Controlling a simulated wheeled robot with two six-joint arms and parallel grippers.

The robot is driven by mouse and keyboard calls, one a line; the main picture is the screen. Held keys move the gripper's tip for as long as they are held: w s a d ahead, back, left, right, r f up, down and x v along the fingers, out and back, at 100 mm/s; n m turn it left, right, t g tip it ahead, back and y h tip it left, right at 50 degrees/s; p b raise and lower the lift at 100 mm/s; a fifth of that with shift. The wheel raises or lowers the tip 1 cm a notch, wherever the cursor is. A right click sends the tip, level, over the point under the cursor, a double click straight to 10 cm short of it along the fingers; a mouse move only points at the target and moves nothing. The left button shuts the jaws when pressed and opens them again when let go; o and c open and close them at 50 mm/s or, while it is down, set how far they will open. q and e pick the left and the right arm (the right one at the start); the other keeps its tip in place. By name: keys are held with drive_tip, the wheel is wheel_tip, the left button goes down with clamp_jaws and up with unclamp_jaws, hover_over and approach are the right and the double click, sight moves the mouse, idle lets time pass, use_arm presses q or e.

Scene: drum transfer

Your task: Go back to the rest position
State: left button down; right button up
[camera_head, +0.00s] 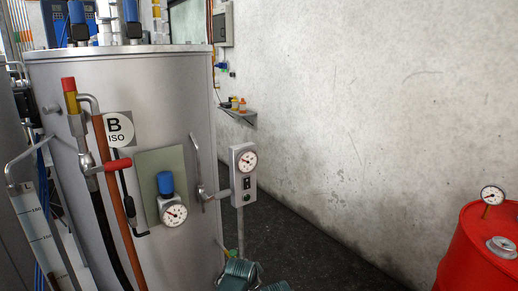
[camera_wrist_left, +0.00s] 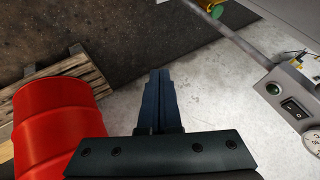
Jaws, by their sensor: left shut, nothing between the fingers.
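My left gripper (camera_wrist_left: 159,78) shows in the left wrist view, with its two dark fingers closed together and nothing between them. A red drum (camera_wrist_left: 55,118) stands left of the fingers in that view, partly covered by the gripper body. A grey switch box (camera_wrist_left: 290,100) is at the right edge, apart from the fingers. My right gripper is in neither view.
In the head view, a large metal tank (camera_head: 205,90) marked B ISO carries pipes, a red-handled valve and a gauge (camera_head: 173,214). A post-mounted gauge box (camera_head: 243,175) stands beside it. A red drum (camera_head: 480,250) is at lower right.

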use_arm(q)
drive_tip(key=s+a+f+n+g+y, duration=0.1)
drive_tip(key=s+n+g, duration=0.3)
drive_tip(key=s, duration=0.7)
drive_tip(key=s+a+f+n+g+y, duration=0.2)
drive_tip(key=s+a+f+n+g, duration=0.1)
drive_tip(key=s, duration=0.7)
drive_tip(key=shift+s+a+n+g+p, duration=0.15)
drive_tip(key=shift+s+n+g+p, duration=0.25)
drive_tip(key=shift+n+g, duration=0.15)
drive_tip(key=shift+f, duration=0.1)
